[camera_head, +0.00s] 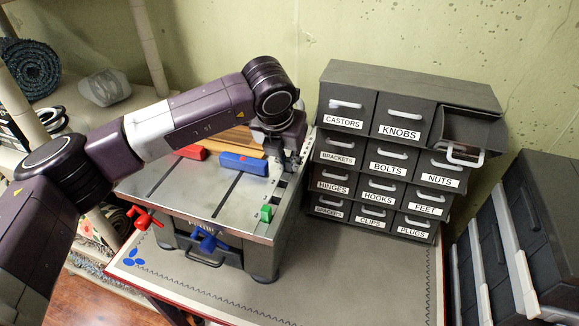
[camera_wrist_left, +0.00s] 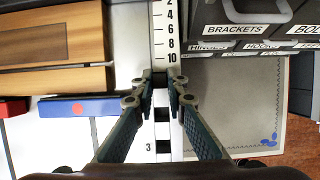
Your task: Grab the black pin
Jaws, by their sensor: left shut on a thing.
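My left gripper (camera_head: 292,165) reaches down to the right edge of the grey work table (camera_head: 185,200). In the left wrist view its two fingertips (camera_wrist_left: 160,80) are close together on a small dark piece, which I take to be the black pin (camera_wrist_left: 160,84). The fingers hide most of it, and I cannot tell whether it still sits in the table. Dark square openings (camera_wrist_left: 162,114) lie in the white numbered strip (camera_wrist_left: 160,55) below it. A green pin (camera_head: 266,213) stands near the table's front right corner. My right gripper is not in view.
A blue block (camera_head: 243,163) and a red block (camera_head: 191,152) lie on the table beside wooden boards (camera_head: 235,138). A grey drawer cabinet (camera_head: 392,70) stands close on the right, its top right drawer (camera_head: 465,148) pulled out. The grey mat (camera_head: 340,275) in front is mostly clear.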

